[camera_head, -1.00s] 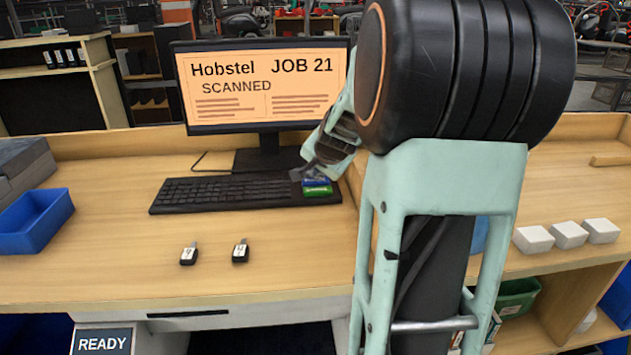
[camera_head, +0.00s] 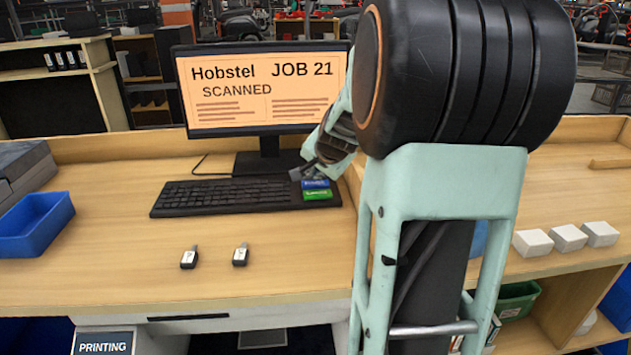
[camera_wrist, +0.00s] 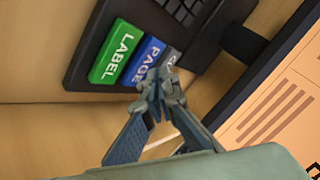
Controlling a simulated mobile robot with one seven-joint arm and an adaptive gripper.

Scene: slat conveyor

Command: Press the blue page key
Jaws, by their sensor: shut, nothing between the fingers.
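The blue page key (camera_head: 316,183) is at the right end of the black keyboard (camera_head: 232,194), just behind the green label key (camera_head: 318,193). In the wrist view the blue key (camera_wrist: 139,59) reads "PAGE" and lies beside the green key (camera_wrist: 115,51) reading "LABEL"; a grey key beyond it is partly hidden. My gripper (camera_wrist: 160,85) is shut and empty. Its fingertips overlap the edge of the blue and grey keys in the wrist view; I cannot tell whether they touch. In the head view my gripper (camera_head: 300,173) is at the keyboard's back right corner.
The monitor (camera_head: 262,88) behind the keyboard shows "Hobstel JOB 21 SCANNED". A lower sign (camera_head: 103,343) reads "PRINTING". Two key fobs (camera_head: 214,257) lie in front. A blue tray (camera_head: 36,223) is at left, white boxes (camera_head: 568,237) at right.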

